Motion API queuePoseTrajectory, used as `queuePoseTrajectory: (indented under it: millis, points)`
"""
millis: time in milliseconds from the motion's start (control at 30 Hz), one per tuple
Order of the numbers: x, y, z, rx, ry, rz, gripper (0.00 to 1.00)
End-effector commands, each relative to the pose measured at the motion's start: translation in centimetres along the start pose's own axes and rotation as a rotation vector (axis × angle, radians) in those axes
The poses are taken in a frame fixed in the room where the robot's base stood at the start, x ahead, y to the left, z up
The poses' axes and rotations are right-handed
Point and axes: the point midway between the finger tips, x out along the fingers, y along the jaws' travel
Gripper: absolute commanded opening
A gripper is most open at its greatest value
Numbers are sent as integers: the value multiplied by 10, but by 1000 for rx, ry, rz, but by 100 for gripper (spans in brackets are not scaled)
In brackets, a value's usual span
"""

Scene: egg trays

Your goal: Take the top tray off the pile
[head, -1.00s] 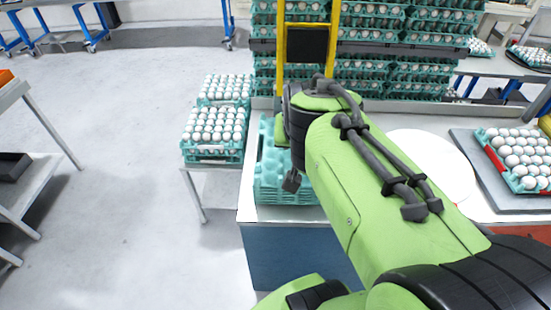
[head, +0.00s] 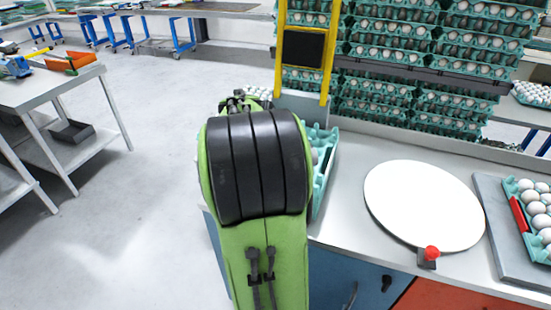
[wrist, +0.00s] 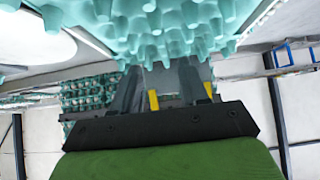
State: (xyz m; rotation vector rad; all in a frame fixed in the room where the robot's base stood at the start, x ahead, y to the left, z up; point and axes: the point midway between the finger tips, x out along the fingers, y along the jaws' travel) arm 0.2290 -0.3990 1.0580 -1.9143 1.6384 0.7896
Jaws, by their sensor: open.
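In the head view my green arm hides most of the pile. My gripper is hidden there. In the wrist view my gripper (wrist: 158,75) is open, its two dark fingers apart. Teal tray cups (wrist: 150,30) fill the top of that view, close past the fingertips. I cannot tell whether the fingers touch the tray, or which tray of the pile this is.
A white round disc (head: 425,205) lies on the table right of my arm, with a red knob (head: 431,253) at its edge. A grey board (head: 490,215) carries a tray of eggs (head: 522,240). Stacked egg trays (head: 400,75) and a yellow frame (head: 329,60) stand behind.

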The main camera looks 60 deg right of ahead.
Motion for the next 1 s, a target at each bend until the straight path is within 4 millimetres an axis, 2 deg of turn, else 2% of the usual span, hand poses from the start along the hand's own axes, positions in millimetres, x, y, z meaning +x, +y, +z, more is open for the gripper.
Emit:
queuePoseTrajectory:
  millis: [33, 200, 433, 600, 700, 900, 1000]
  points:
    - [17, 1, 2, 1, -4, 5, 44]
    - [58, 1, 3, 0, -4, 3, 44]
    - [88, 0, 1, 0, -3, 1, 44]
    - [121, -1, 0, -1, -3, 0, 44]
    - [130, -1, -1, -1, -2, 0, 44]
    - [130, -2, -2, -1, -1, -1, 44]
    - [130, -2, -2, -1, -1, -1, 30]
